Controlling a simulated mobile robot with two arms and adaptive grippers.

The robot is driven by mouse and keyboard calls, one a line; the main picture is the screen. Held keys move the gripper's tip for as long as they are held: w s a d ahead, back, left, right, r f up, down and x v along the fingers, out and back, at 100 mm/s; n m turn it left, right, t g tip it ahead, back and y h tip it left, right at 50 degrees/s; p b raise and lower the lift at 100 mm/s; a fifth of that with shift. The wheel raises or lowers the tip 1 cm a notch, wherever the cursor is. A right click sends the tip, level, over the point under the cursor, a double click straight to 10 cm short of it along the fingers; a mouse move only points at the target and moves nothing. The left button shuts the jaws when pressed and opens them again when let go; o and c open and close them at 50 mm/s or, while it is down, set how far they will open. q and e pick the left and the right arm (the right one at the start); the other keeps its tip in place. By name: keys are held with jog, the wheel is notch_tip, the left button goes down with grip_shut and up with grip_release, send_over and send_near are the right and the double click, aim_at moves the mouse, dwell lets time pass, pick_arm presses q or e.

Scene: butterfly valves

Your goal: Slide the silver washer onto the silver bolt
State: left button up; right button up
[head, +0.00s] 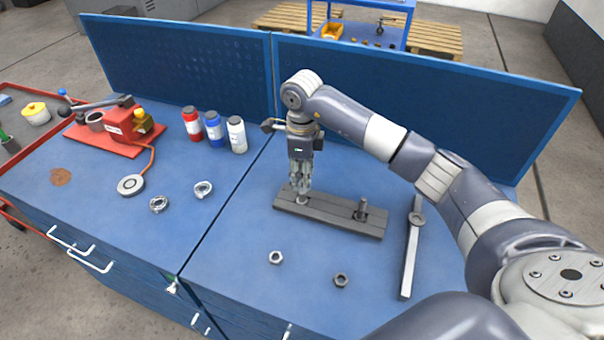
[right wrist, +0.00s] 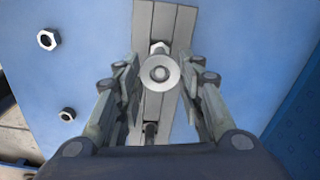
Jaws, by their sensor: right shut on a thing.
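My right gripper (head: 302,187) points straight down over the left end of a dark grey bar (head: 330,212), where the silver bolt (head: 301,200) stands. Its fingers (right wrist: 160,88) are shut on the silver washer (right wrist: 160,65), a flat bright ring between the fingertips. In the right wrist view the washer lines up with the bolt, whose end shows in the ring's hole; a hex part (right wrist: 160,47) shows just beyond the rim. I cannot tell whether the washer is around the bolt or just above it. A dark bolt (head: 361,209) stands farther right on the bar. My left gripper is out of view.
A silver nut (head: 275,257) and a dark nut (head: 341,280) lie in front of the bar. A long grey tool (head: 411,252) lies to its right. Three bottles (head: 214,130), metal rings (head: 203,189) and a red vise (head: 118,124) are on the left. Blue panels (head: 420,95) rise behind.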

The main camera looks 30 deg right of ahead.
jog(key=shift+f+b, duration=0.4)
dwell(0.4)
dwell(0.4)
jog(key=o, duration=1.1)
jog(key=shift+o, duration=0.2)
notch_tip(320, 180, up, 12)
